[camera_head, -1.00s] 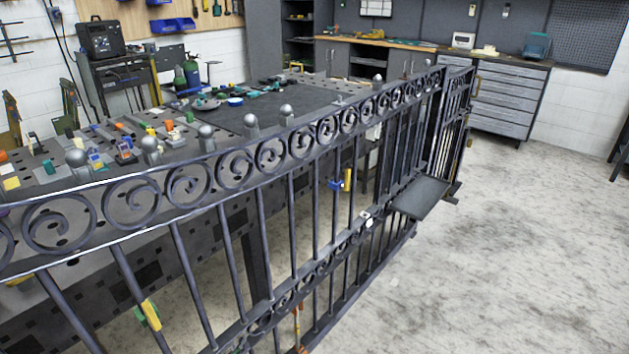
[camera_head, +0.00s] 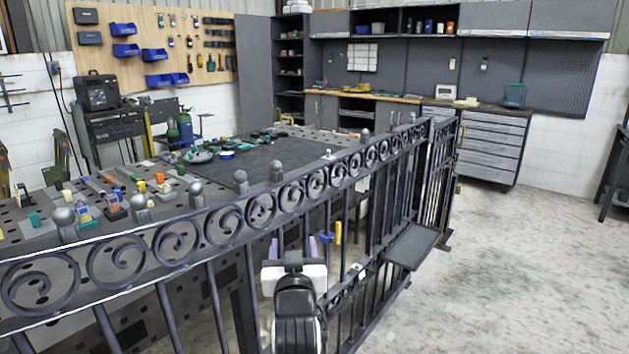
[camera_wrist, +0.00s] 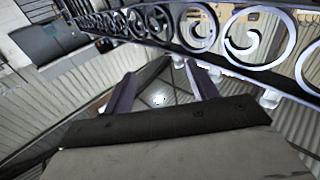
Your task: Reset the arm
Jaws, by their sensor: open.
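My arm reaches up in the lower middle of the head view, in front of the dark scroll gate (camera_head: 176,243). My gripper (camera_head: 293,247) has two purple fingers pointing up, set apart with nothing between them. In the wrist view, the fingers of my gripper (camera_wrist: 161,88) are spread with an empty gap, and the roof shows beyond. The gate's scroll band (camera_wrist: 203,43) crosses the top of the wrist view. The gripper stands close to the gate's bars; whether it touches them I cannot tell.
A perforated workbench (camera_head: 200,205) with tools and small parts stands behind the gate. A dark flat plate (camera_head: 411,247) juts out from the gate at right. Grey drawers (camera_head: 490,145) stand at the back. The floor (camera_head: 500,270) at right is clear.

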